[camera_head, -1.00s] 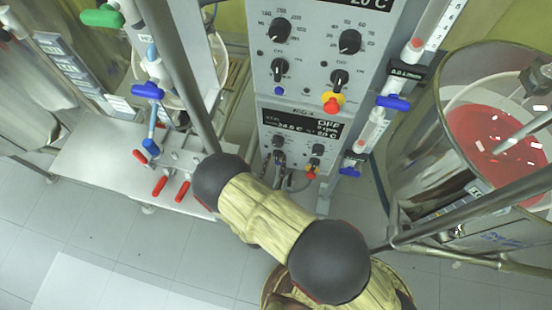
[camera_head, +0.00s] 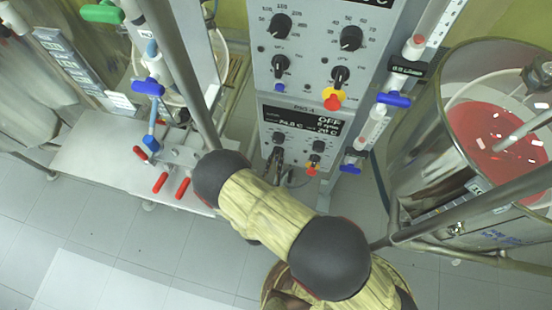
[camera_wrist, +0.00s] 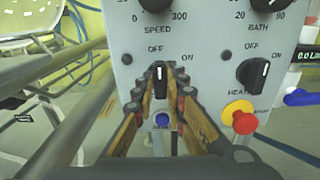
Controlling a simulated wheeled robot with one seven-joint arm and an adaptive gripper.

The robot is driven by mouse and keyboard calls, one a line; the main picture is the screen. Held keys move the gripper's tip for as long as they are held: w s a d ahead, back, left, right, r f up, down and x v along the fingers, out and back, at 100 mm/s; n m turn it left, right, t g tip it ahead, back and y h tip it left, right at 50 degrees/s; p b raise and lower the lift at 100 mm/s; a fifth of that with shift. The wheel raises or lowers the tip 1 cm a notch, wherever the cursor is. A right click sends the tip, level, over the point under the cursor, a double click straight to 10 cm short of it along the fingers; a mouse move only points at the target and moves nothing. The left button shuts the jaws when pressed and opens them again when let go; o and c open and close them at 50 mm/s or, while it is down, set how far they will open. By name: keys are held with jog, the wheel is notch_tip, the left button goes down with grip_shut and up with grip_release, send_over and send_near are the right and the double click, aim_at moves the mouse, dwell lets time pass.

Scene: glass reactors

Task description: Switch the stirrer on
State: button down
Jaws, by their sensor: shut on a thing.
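In the wrist view the stirrer switch (camera_wrist: 161,84) is a black knob under the SPEED dial (camera_wrist: 154,4). OFF is marked above it and ON to its upper right. Its white mark points about straight up, towards OFF. My gripper (camera_wrist: 161,77) is shut on this knob, with one finger on each side. A small blue button (camera_wrist: 162,120) shows below the knob, between the fingers. In the head view the lower panel's display (camera_head: 303,124) reads OFF. My arm's links partly hide the area below that display.
The HEAT knob (camera_wrist: 253,74) and a yellow-red emergency stop (camera_wrist: 239,116) lie close to the right of my gripper. A blue valve handle (camera_head: 393,99) and a glass vessel of red liquid (camera_head: 495,140) stand right. Red-handled valves (camera_head: 160,182) are at the left.

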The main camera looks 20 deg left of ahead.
jog(key=m+b, duration=0.1)
jog(key=m, duration=0.4)
jog(key=shift+d+f+m+b, duration=0.1)
jog(key=shift+m+b, duration=0.2)
jog(key=shift+m, duration=0.1)
jog(key=m+b, duration=0.2)
jog(key=m, duration=0.3)
jog(key=shift+d+m, duration=0.1)
jog(key=shift+m, duration=0.6)
jog(key=c, duration=1.9)
grip_release()
jog(key=shift+o, duration=0.4)
